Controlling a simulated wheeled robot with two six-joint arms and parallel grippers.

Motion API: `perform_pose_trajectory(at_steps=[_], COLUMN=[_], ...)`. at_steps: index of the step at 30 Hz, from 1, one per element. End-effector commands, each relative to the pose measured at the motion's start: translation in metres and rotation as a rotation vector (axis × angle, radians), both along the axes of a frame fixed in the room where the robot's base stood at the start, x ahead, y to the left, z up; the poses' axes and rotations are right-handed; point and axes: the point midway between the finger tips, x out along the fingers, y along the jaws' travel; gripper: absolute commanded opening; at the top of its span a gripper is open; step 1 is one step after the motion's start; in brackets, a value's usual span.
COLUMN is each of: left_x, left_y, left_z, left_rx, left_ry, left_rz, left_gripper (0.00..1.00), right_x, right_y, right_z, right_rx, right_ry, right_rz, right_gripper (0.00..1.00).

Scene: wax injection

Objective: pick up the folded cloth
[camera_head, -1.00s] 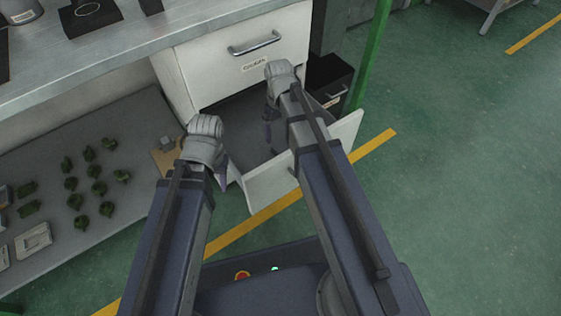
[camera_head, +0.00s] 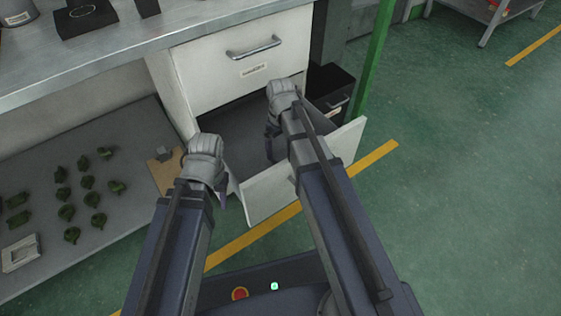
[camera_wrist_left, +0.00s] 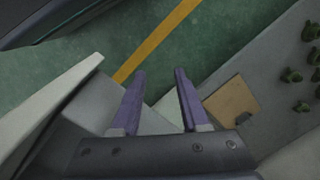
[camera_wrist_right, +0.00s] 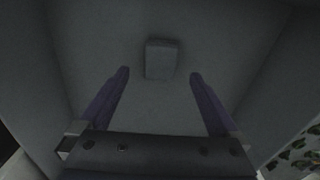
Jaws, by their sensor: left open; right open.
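A small grey folded cloth (camera_wrist_right: 161,58) lies on the floor of the open drawer, seen in the right wrist view between and just beyond my right fingertips. My right gripper (camera_wrist_right: 160,74) is open and empty, pointing down into the drawer. In the head view my right gripper (camera_head: 271,150) is over the drawer, and the cloth cannot be made out there. My left gripper (camera_head: 221,196) is near the drawer's left front corner. It is open and empty in the left wrist view (camera_wrist_left: 160,72).
The pulled-out drawer (camera_head: 273,195) has walls around my right gripper. A closed drawer (camera_head: 220,70) is above it. A lower shelf (camera_head: 115,265) at left holds green parts and a clipboard (camera_head: 163,184). A green post (camera_head: 372,60) stands right.

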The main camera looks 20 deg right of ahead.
Motion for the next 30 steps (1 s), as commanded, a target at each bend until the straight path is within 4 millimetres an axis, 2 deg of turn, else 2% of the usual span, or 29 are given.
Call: perform_pose_trajectory(at_steps=[1,10,20,30], left_x=[0.000,0.001,0.001,0.001], left_y=[0.000,0.000,0.000,0.000], left_z=[-0.009,-0.045,-0.047,-0.047], left_rx=[0.000,-0.001,-0.001,-0.001], left_ry=[-0.001,-0.003,-0.003,-0.003], left_rz=[0.000,0.000,0.000,0.000], left_gripper=[0.45,0.45,0.45,0.45], right_x=[-0.001,-0.003,-0.003,-0.003], right_y=[0.000,0.001,0.001,0.001], right_z=[-0.009,-0.045,-0.047,-0.047], right_rx=[0.000,0.000,0.000,0.000], right_ry=[0.000,0.000,0.000,0.000], right_rz=[0.000,0.000,0.000,0.000], right_gripper=[0.97,0.97,0.97,0.59])
